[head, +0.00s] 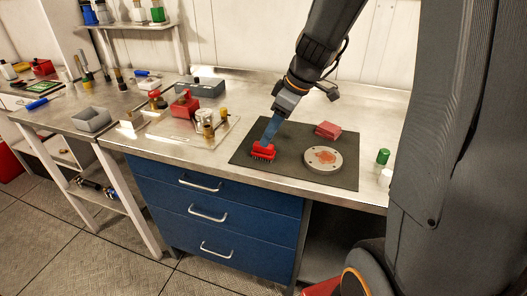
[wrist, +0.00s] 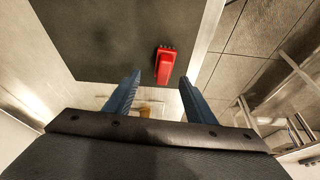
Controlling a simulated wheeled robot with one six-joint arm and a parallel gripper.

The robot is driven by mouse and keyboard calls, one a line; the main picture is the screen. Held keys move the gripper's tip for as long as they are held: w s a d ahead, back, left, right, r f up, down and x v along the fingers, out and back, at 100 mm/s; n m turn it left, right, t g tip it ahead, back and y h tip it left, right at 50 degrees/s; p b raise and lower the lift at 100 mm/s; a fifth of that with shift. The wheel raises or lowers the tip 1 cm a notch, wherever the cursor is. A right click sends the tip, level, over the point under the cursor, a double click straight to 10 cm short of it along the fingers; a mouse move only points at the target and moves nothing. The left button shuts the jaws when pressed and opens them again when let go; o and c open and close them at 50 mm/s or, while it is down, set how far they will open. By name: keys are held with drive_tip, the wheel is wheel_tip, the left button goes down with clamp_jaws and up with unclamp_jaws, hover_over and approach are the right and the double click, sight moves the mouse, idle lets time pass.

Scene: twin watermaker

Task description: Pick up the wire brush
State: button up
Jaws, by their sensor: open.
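The wire brush (head: 263,152) has a red body and short dark bristles. It lies on the dark mat (head: 295,140), near the mat's front left edge. In the wrist view the red brush (wrist: 165,66) shows beyond the fingertips and between their lines, with its bristles towards the top of the picture. My gripper (head: 269,137) has blue fingers and is just above the brush in the head view, covering part of it. In the wrist view my gripper (wrist: 159,79) is open, with nothing held between its fingers.
A round grey disc (head: 335,166) with a rusty patch and a red block (head: 328,130) share the mat. A clear tray (head: 222,134) with small parts stands to the left. A green-capped bottle (head: 383,156) is at the right. The counter's front edge lies close to the brush.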

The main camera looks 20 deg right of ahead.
drive_tip(key=shift+s+a+p+x, duration=0.15)
drive_tip(key=shift+p+x, duration=0.25)
drive_tip(key=shift+x, duration=1.15)
drive_tip(key=shift+s+a+p+x, duration=0.15)
drive_tip(key=shift+p+x, duration=0.25)
drive_tip(key=shift+x, duration=1.15)
drive_tip(key=shift+d, duration=0.1)
drive_tip(key=c, duration=1.2)
wheel_tip(320, 180, up, 10)
drive_tip(key=shift+b, duration=0.65)
